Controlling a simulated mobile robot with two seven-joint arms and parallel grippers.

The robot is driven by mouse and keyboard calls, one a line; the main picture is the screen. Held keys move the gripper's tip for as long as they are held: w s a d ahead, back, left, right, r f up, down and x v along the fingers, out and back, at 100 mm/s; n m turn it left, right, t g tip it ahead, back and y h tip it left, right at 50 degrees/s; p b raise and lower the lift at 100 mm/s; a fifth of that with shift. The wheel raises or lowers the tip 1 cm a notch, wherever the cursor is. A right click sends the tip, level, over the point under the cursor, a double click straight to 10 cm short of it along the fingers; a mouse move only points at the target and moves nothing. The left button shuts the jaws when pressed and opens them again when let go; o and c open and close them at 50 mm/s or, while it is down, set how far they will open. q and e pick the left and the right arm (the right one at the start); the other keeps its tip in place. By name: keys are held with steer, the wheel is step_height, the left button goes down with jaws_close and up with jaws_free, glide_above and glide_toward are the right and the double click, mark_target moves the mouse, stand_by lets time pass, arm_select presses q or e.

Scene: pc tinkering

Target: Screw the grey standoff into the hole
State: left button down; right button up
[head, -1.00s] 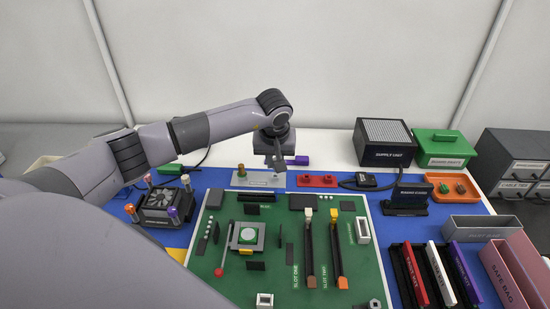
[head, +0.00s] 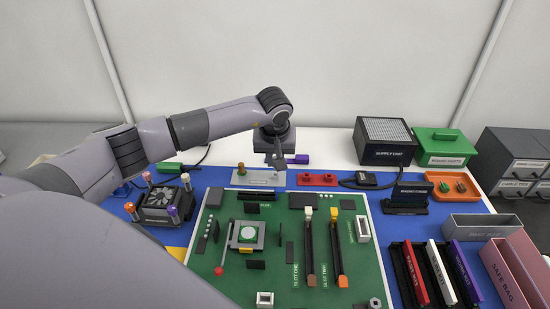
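My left gripper (head: 278,160) points down over the right end of a light grey plate (head: 256,182) behind the green board. Its fingers are small and seen edge-on, so I cannot tell how far apart they are or what is between them. A brass-coloured post (head: 241,168) stands on the left part of the plate. I cannot make out a grey standoff or its hole clearly at the gripper. A grey hexagonal piece with a dark centre (head: 375,303) shows at the front right corner of the green board (head: 205,262). My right gripper is out of view.
A purple-ended piece (head: 300,159) lies close right of the gripper. A red block (head: 317,180) sits right of the plate. A black supply unit (head: 383,142) and a green box (head: 444,147) stand back right. A fan cooler (head: 157,203) stands left, beneath my arm.

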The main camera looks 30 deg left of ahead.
arm_select(q)
steer(key=shift+f+b, duration=1.05)
steer(key=shift+f, duration=0.25)
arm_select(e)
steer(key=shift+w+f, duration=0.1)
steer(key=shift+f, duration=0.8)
arm_select(q)
steer(key=shift+a+m, duration=0.1)
steer(key=shift+m, duration=0.2)
steer(key=m+h+b, duration=0.1)
steer(key=m, duration=0.2)
steer(key=m+b, duration=0.1)
steer(key=m, duration=0.2)
steer(key=shift+a+t+h, duration=0.1)
steer(key=shift+t+h, duration=0.2)
steer(key=shift+h, duration=0.1)
steer(key=shift+m+h+b, duration=0.3)
steer(key=shift+m+b, duration=0.05)
steer(key=shift+m, duration=0.95)
steer(key=c, duration=1)
jaws_free()
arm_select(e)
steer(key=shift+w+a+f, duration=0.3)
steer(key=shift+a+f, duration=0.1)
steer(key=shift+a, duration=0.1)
